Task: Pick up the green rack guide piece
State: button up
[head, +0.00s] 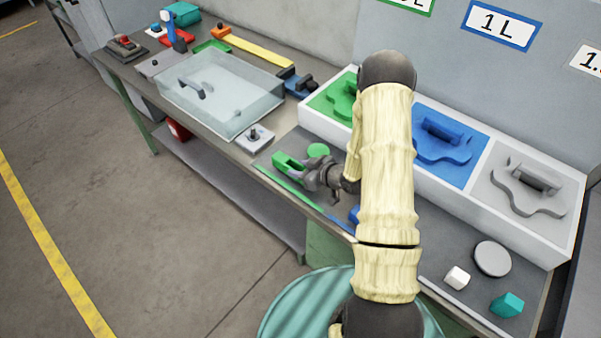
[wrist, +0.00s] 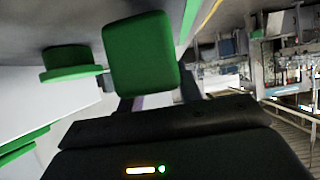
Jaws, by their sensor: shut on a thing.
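A green block-like piece (head: 287,163) is at the tips of my gripper (head: 303,172), over the front part of the bench in the head view. In the wrist view the green piece (wrist: 141,54) stands up large and close, directly beyond the gripper body (wrist: 160,140). My gripper is shut on it. The fingertips are mostly hidden, and I cannot tell whether the piece touches the bench. A green disc (head: 318,150) lies just behind the gripper, and a green disc-shaped thing (wrist: 70,60) shows left of the held piece in the wrist view.
A white three-part tray (head: 462,208) behind my arm has green, blue (head: 440,145) and grey (head: 528,188) sections. A clear bin (head: 215,95) and a small grey block with a knob (head: 255,138) stand left. A grey disc (head: 492,259), white block (head: 457,278) and teal block (head: 507,304) lie right.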

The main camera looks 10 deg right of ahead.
notch_tip(320, 180, up, 8)
jog(key=shift+w+a+r+b, duration=0.1)
jog(key=shift+r+b, duration=0.1)
jog(key=shift+b, duration=0.3)
jog(key=shift+a, duration=0.15)
dwell(0.3)
